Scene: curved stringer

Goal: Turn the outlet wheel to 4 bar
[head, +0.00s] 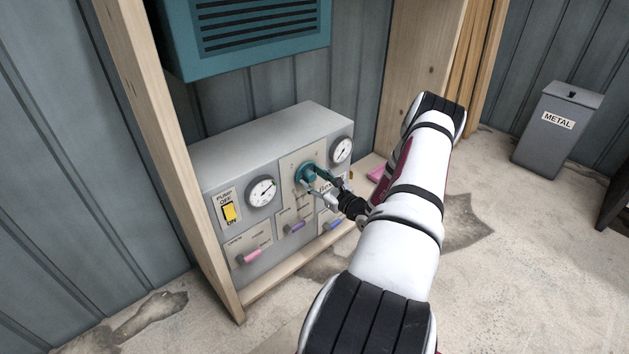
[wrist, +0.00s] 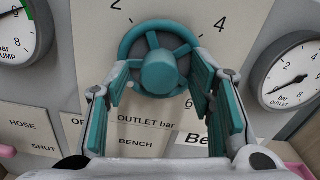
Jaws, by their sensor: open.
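The outlet wheel (wrist: 158,68) is a teal handwheel with a round hub and spokes, on a pale panel marked "OUTLET bar". Numbers 2, 4 and 6 stand around it, from upper left to lower right. In the head view the wheel (head: 306,172) is partly hidden by my gripper (head: 315,183). My gripper (wrist: 160,80) is open, with teal-padded fingers at the wheel's left and right lower sides. I cannot tell whether they touch the rim. The outlet gauge (wrist: 292,75) is at right; its dark needle points to the lower left, near the low end.
The grey control box (head: 250,150) stands in a wooden frame. It carries a pump gauge (head: 262,191), a yellow pump switch (head: 229,212), and pink (head: 249,257), purple (head: 295,226) and blue (head: 333,224) handles below. A teal vented unit (head: 250,35) hangs above. A metal bin (head: 556,130) stands far right.

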